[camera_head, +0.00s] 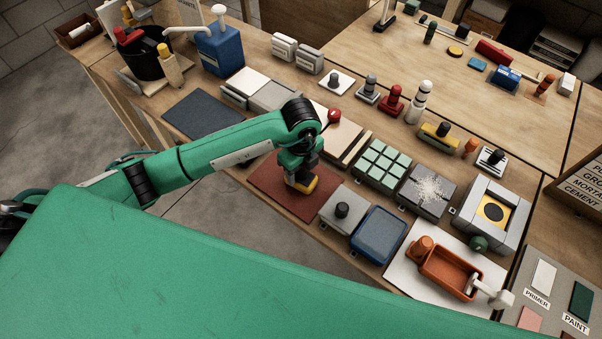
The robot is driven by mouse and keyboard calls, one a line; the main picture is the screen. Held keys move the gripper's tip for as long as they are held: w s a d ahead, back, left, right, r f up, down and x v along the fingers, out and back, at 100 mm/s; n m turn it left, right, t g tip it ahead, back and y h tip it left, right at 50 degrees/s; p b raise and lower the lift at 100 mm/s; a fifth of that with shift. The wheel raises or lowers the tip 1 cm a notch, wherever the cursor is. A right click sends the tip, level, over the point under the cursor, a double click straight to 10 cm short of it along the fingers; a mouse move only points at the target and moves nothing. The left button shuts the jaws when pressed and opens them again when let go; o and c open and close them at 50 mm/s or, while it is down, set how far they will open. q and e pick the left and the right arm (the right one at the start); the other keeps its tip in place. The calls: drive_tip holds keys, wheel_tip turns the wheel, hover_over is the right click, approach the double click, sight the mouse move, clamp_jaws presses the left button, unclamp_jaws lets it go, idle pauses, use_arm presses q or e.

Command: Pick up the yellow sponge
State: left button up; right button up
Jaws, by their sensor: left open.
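A small yellow block (307,187), which looks like the yellow sponge, is at the lower end of my left gripper (300,178), over the red-brown mat (268,190) on the table. The dark fingers hide part of it. I cannot tell whether the fingers touch it. My left gripper points down and is open, with my green arm reaching in from the left. My right gripper is out of view.
Close right of the mat stand a grey block with a black knob (342,210) and a blue tray (379,235). A green-tiled block (381,165) lies behind them. A blue-grey mat (203,115) at left is bare. My green body covers the foreground.

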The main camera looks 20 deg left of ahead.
use_arm(q)
drive_tip(key=c, duration=0.9)
drive_tip(key=shift+c, duration=0.7)
wheel_tip(320, 180, up, 12)
drive_tip(key=shift+w+f+b, duration=0.15)
drive_tip(key=shift+f+b, duration=0.1)
drive_tip(key=shift+b, duration=1)
wheel_tip(320, 180, up, 8)
drive_tip(key=shift+r+p, duration=0.2)
drive_tip(key=shift+p, duration=0.1)
